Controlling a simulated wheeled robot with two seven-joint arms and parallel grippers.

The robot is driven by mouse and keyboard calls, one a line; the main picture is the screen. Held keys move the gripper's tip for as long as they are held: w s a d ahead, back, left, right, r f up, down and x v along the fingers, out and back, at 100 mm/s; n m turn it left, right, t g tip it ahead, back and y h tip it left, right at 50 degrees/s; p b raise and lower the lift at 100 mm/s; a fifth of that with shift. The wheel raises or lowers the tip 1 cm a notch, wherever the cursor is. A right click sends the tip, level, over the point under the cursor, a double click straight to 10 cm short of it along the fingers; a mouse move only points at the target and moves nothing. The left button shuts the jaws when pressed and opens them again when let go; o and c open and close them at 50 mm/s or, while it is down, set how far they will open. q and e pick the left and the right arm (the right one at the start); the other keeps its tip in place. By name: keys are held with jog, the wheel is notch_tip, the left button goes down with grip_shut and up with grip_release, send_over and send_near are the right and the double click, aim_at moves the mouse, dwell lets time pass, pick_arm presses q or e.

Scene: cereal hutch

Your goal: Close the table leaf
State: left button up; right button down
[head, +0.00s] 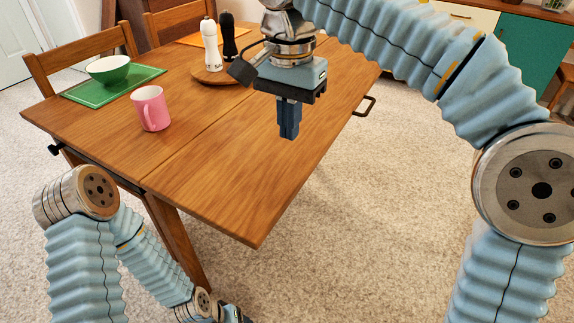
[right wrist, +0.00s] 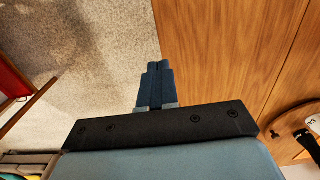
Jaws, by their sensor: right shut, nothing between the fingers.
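The wooden table leaf (head: 240,190) is the near right part of the table top, level with the main top (head: 110,115) along a straight seam. A dark handle (head: 367,105) sticks out from its right edge. My right gripper (head: 289,136) is shut and empty, pointing down, seen over the leaf in the head view. In the right wrist view its fingers (right wrist: 155,68) show against the carpet, beside the edge of the leaf (right wrist: 210,50). I cannot tell whether they touch anything. My left gripper (head: 232,314) is low at the bottom edge, mostly cut off.
A pink mug (head: 151,108), a green bowl (head: 109,70) on a green mat (head: 78,92), and white (head: 211,45) and black (head: 228,38) shakers on a round board (head: 205,76) stand on the main top. The leaf is bare. Open carpet (head: 385,220) lies right of the table.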

aim_at(289, 195)
notch_tip(289, 195, down, 14)
jog(key=shift+s+r+b, duration=0.1)
jog(key=shift+r+b, duration=0.05)
jog(key=shift+b, duration=0.95)
